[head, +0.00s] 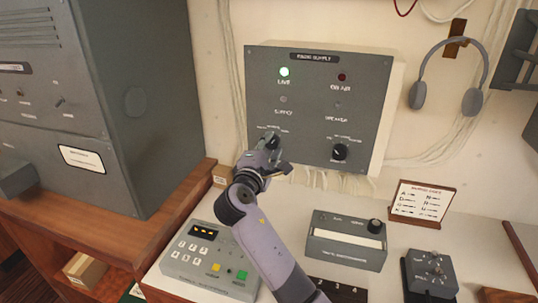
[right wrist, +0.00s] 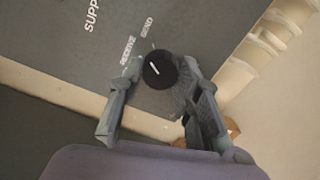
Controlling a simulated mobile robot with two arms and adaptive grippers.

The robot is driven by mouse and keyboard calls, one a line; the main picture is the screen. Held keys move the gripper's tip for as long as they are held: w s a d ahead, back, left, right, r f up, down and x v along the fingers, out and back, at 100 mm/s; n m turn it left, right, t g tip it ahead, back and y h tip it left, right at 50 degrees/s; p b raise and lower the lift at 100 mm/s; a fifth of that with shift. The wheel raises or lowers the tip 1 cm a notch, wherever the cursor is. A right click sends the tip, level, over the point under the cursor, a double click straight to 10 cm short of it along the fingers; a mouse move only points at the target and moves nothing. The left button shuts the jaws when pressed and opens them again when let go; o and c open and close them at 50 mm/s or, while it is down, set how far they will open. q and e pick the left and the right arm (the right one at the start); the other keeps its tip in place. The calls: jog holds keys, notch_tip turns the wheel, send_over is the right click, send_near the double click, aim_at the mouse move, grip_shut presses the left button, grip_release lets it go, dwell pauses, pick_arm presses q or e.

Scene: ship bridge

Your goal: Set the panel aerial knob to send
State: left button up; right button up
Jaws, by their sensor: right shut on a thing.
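The grey radio supply panel (head: 310,110) is on the wall. Its aerial knob is hidden in the head view behind my right gripper (head: 275,152). In the right wrist view the knob (right wrist: 159,69) is round and black with a white pointer line, beside the printed words RECEIVE and SEND. The line slants toward the upper left, and I cannot tell surely which word it points at. My right gripper (right wrist: 160,84) is shut on the knob, with one finger on each side. My left gripper is not in view.
A second black knob (head: 339,152) is on the panel's lower right. Below stand a keypad unit (head: 210,262), a grey box with a knob (head: 346,240) and a small dark box (head: 430,275). A tall grey cabinet (head: 140,100) is at left. Headphones (head: 447,75) hang at right.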

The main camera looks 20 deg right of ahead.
jog(key=shift+f+m+b, duration=0.2)
jog(key=shift+m+b, duration=0.75)
jog(key=shift+m, duration=0.45)
jog(key=o, duration=1.2)
jog(key=shift+r, duration=0.1)
jog(key=shift+c, duration=0.2)
jog(key=shift+r, duration=0.15)
